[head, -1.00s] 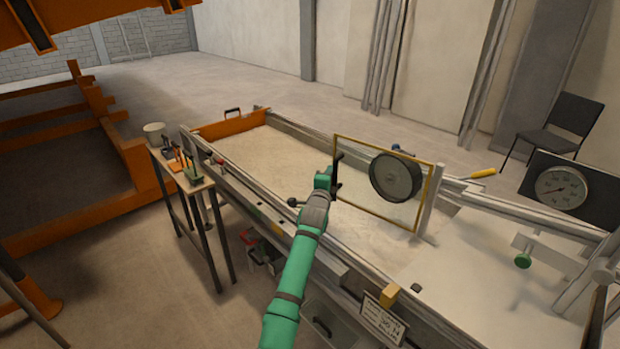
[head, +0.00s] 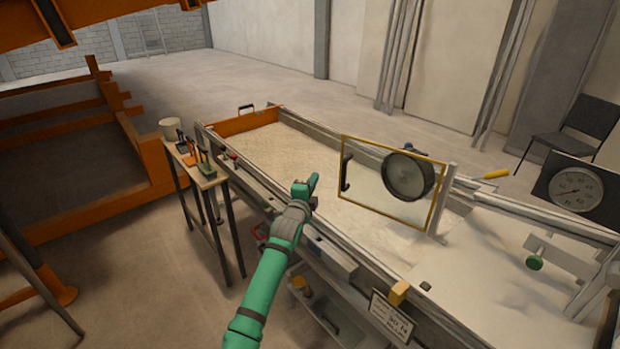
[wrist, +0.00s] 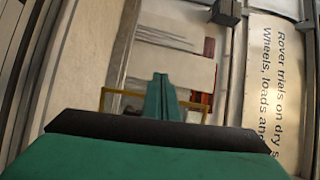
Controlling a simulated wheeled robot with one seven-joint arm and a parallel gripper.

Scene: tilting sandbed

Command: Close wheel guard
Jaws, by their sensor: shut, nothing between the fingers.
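The wheel guard (head: 363,204) is a clear panel in a yellow frame, standing upright over the sandbed beside the dark wheel (head: 405,176). A black handle (head: 346,172) is on its left side. My gripper (head: 313,181) is shut and empty, to the left of the guard and apart from the handle in the head view. In the wrist view my gripper (wrist: 160,85) points ahead, with part of a yellow frame visible behind it. I cannot tell from the pictures whether the guard is latched.
The sandbed (head: 270,150) has raised metal side rails. A narrow tool table (head: 195,165) stands at its left. A round dial (head: 576,189) and a green knob (head: 534,263) are at the right. Open floor lies beyond the bed.

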